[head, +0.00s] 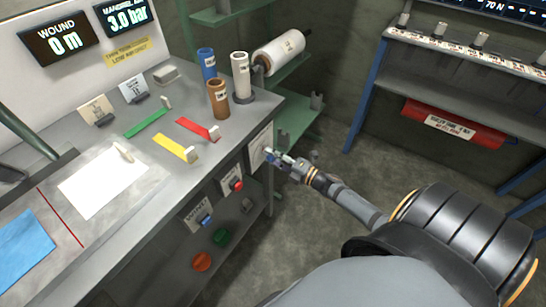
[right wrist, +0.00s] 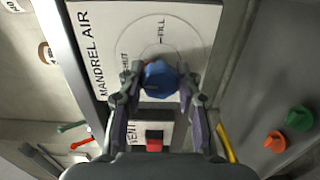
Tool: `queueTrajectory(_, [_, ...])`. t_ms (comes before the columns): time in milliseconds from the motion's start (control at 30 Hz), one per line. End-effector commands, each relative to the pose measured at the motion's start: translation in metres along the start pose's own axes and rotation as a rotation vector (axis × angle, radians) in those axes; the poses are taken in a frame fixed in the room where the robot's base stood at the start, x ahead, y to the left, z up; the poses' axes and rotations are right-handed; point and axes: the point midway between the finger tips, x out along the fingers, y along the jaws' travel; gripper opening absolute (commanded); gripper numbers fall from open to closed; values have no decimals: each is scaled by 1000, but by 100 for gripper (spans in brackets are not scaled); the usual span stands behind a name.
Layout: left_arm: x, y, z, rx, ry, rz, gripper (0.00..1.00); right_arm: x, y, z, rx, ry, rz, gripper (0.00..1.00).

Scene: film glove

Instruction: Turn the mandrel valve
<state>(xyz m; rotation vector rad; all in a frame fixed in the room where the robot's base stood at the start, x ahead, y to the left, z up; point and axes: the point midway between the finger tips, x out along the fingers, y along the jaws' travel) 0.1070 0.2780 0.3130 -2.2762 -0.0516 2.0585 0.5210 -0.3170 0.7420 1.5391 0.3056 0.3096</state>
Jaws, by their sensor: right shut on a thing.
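The mandrel valve is a blue knob (right wrist: 160,79) on a white plate (right wrist: 110,30) marked MANDREL AIR, with SHUT and FILL printed around it. My right gripper (right wrist: 160,80) is shut on the blue knob, one finger on each side. In the head view my right gripper (head: 273,157) reaches the plate from the right. Which mark the knob points at I cannot tell. A display (head: 126,17) reads 3.0 bar. My left gripper is not in view.
Below the valve are a red button (right wrist: 154,144) and, lower, green (head: 221,237) and orange (head: 202,262) knobs. A white roll (head: 279,52) sits behind. Open floor (head: 330,140) lies to the right.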

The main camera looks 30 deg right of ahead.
Motion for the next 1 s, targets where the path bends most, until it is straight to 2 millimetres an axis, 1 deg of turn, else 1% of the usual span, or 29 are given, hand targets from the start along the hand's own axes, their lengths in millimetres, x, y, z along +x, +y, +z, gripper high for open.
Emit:
queueTrajectory(400, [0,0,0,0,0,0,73,-1,-2,0,-7,0,-3,2])
queueTrajectory(433, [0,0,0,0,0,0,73,-1,-2,0,-7,0,-3,38])
queueTrajectory(567, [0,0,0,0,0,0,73,-1,-1,0,-6,0,-3,56])
queueTrajectory(600, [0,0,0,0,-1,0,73,-1,-1,0,-6,0,-2,58])
queueTrajectory(867, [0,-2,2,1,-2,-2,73,-1,-1,0,-5,0,-2,58])
queueTrajectory(933, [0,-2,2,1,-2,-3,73,-5,-1,0,-5,1,-3,58])
queueTrajectory(1000, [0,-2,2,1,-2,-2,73,-15,-2,0,-5,1,-5,58])
